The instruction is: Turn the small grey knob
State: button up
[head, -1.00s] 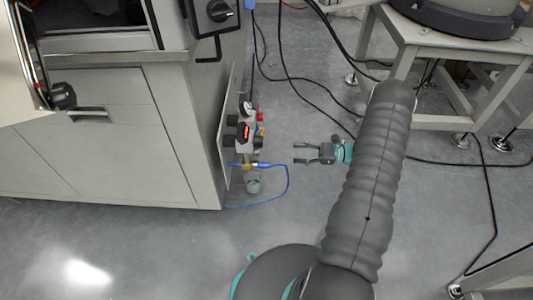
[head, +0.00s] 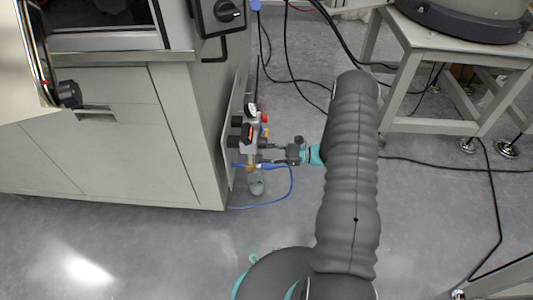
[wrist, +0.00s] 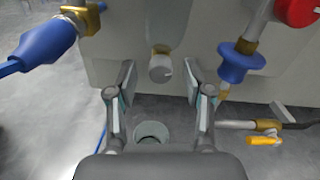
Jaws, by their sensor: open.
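The small grey knob (wrist: 160,68) sits on a brass stem on the pale panel, near the top middle of the wrist view. My gripper (wrist: 160,84) is open, with one finger on each side of the knob and a visible gap on both sides. In the head view my gripper (head: 266,154) reaches left to the valve assembly (head: 249,132) on the cabinet's side. The knob cannot be made out in that view.
A blue connector (wrist: 50,42) is at upper left in the wrist view. A blue collar (wrist: 240,62), a red knob (wrist: 298,10) and a yellow-handled valve (wrist: 264,140) are at right. A grey cup (wrist: 151,132) shows below. The cabinet (head: 120,150) stands left.

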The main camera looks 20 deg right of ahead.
jog(key=shift+a, duration=0.15)
grip_shut()
jog(key=m, duration=0.4)
jog(key=shift+p, duration=0.35)
grip_release()
